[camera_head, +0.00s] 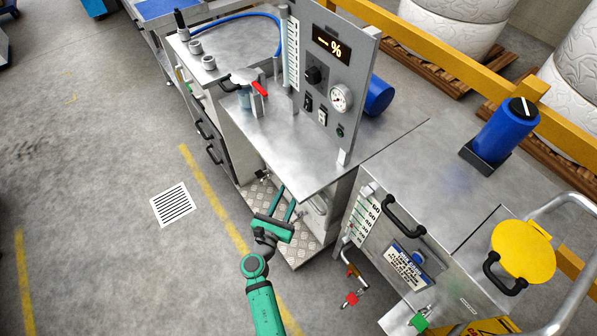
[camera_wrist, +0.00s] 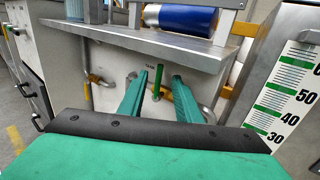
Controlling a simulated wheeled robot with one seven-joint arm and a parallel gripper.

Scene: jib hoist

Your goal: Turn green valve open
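A narrow green valve handle (camera_wrist: 157,82) stands upright in front of a pale panel under the metal tabletop in the wrist view. My gripper (camera_wrist: 161,76) is open, with its two teal fingers on either side of the handle and gaps showing on both sides. I cannot tell how far ahead of the fingertips the handle is. In the head view my gripper (camera_head: 287,197) reaches under the tabletop edge, and this handle is hidden there. Another green handle (camera_head: 419,321) shows low on the right cabinet, near a red valve handle (camera_head: 351,298).
The metal tabletop (camera_head: 290,140) overhangs my gripper. Yellow pipe parts (camera_wrist: 187,103) lie behind the fingers. The right cabinet, with its level scale (camera_wrist: 290,95), stands close on the right. The floor (camera_head: 110,240) at the left is clear.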

